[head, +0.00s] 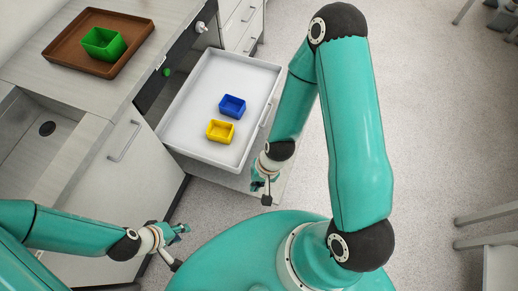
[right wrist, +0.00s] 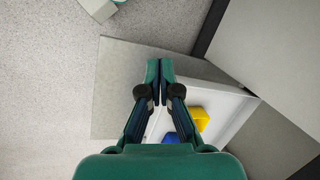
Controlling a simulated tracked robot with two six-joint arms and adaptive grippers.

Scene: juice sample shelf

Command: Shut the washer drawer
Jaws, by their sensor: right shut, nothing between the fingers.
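The washer drawer (head: 190,118) is a white open-topped drawer, pulled out of the counter in the head view. A blue box (head: 232,106) and a yellow box (head: 220,131) sit inside it. My right gripper (head: 257,184) is beside the drawer's near front corner in the head view; I cannot tell whether it touches. In the right wrist view, its fingers (right wrist: 160,72) are together and empty, and the drawer (right wrist: 228,102) shows partly behind and right of them. My left gripper (head: 181,229) is low at the left, apart from the drawer; its finger opening is unclear.
A brown tray (head: 62,58) holding a green box (head: 103,43) is on the counter. A closed cabinet door (head: 125,155) stands left of the drawer. A closed drawer stack (head: 240,25) stands beyond it. Open floor (head: 430,130) lies to the right.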

